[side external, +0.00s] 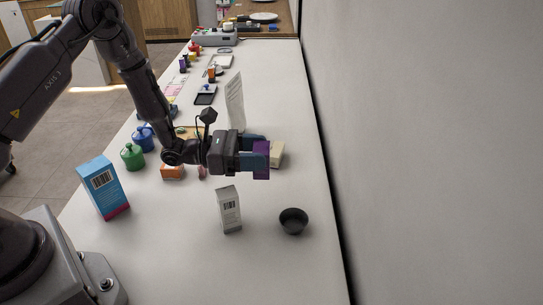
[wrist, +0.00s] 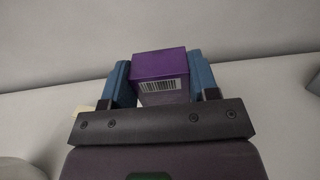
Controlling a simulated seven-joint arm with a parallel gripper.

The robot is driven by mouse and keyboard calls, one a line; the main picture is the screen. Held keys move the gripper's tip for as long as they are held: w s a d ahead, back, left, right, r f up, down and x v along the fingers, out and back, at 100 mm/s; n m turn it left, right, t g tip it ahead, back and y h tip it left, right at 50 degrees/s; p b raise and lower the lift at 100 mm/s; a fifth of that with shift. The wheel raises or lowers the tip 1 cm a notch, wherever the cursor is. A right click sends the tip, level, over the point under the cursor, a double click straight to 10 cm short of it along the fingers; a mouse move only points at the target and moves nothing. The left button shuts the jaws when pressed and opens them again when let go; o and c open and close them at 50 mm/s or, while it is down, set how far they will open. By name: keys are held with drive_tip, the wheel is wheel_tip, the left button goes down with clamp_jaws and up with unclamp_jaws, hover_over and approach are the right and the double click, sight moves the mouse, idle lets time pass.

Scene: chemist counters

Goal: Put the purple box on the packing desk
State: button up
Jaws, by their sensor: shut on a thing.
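The purple box (wrist: 160,68) is held between the two blue fingers of my gripper (wrist: 160,82) in the wrist view, with a barcode on the face toward the camera. In the side external view my gripper (side external: 258,152) points right and is shut on the purple box (side external: 261,160), above the white counter (side external: 265,255). The fingers partly hide the box there. I cannot tell which surface is the packing desk; a wooden surface (side external: 283,22) with a white plate shows at the far end.
A blue box (side external: 103,188), a white-grey box (side external: 229,210) and a black bowl (side external: 293,221) stand at the near end. Green (side external: 132,157) and blue (side external: 143,138) jars stand left of my arm. A cream box (side external: 277,154) is behind the gripper. A wall (side external: 420,130) runs along the right.

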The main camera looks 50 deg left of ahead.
drive_tip(key=w+f, duration=0.2)
drive_tip(key=w, duration=0.1)
drive_tip(key=w+f, duration=0.5)
drive_tip(key=w, duration=0.1)
drive_tip(key=shift+d+f, duration=0.25)
drive_tip(key=shift+d, duration=0.15)
drive_tip(key=shift+w+f, duration=0.15)
drive_tip(key=shift+f, duration=1.5)
drive_tip(key=shift+f, duration=0.2)
drive_tip(key=o, duration=1)
drive_tip(key=shift+r, duration=0.15)
